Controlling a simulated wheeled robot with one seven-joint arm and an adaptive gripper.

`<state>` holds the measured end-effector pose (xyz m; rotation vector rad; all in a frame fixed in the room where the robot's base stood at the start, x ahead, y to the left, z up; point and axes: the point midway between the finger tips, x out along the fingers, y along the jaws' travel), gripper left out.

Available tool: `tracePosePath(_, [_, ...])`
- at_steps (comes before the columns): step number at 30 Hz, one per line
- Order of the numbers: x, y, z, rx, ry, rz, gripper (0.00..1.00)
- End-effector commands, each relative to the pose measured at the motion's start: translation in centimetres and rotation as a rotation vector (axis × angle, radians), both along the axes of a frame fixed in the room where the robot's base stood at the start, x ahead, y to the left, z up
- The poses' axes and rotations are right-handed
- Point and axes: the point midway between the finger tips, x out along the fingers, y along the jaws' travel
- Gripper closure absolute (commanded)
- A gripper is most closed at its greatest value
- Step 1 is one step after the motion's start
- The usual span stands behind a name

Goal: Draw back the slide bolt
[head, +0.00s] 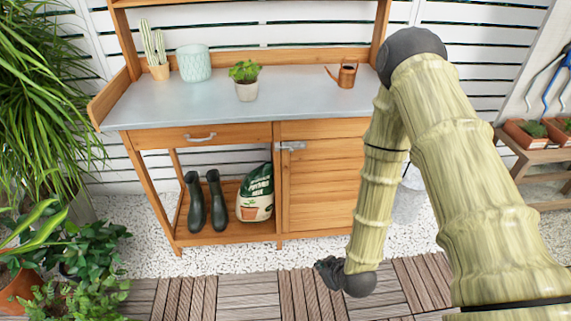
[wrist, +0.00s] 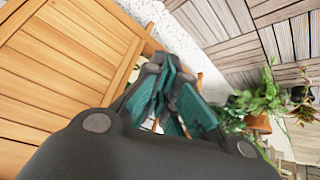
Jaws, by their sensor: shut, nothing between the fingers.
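The slide bolt (head: 291,146) is a small silvery metal fitting at the upper left corner of the wooden cabinet door (head: 325,185), below the bench top. In the head view my gripper (head: 326,268) hangs low in front of the cabinet, below and to the right of the bolt and well apart from it. In the wrist view my gripper (wrist: 172,88) has teal finger pads and is shut with nothing held. The door's slatted wood (wrist: 65,60) fills the left of that view. I cannot make out the bolt there.
The potting bench (head: 230,93) carries a cactus pot, a pale blue pot, a small plant and a copper watering can (head: 346,74). Boots (head: 206,202) and a soil bag (head: 257,194) stand on the lower shelf. Plants (head: 45,250) crowd the left. The decking in front is clear.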

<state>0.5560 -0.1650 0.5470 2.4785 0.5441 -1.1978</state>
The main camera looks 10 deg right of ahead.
Motion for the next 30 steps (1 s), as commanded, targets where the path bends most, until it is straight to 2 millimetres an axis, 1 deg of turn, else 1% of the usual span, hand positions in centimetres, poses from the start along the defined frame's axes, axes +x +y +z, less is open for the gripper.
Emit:
tracePosePath(1, [2.0,0.5,-0.6,-0.007,-0.058,0.031,1.0])
tracePosePath(5, [6.4,1.6,0.4,-0.038,-0.205,0.117,1.0])
tracePosePath(9, [10.8,2.9,1.9,-0.079,-0.367,0.2,1.0])
tracePosePath(15, [16.5,4.4,5.0,-0.157,-0.602,0.297,1.0])
tracePosePath(20, [20.3,5.6,8.0,-0.232,-0.791,0.357,1.0])
tracePosePath(24, [23.1,6.5,10.9,-0.307,-0.954,0.396,1.0])
tracePosePath(30, [25.6,7.3,14.9,-0.405,-1.142,0.422,1.0])
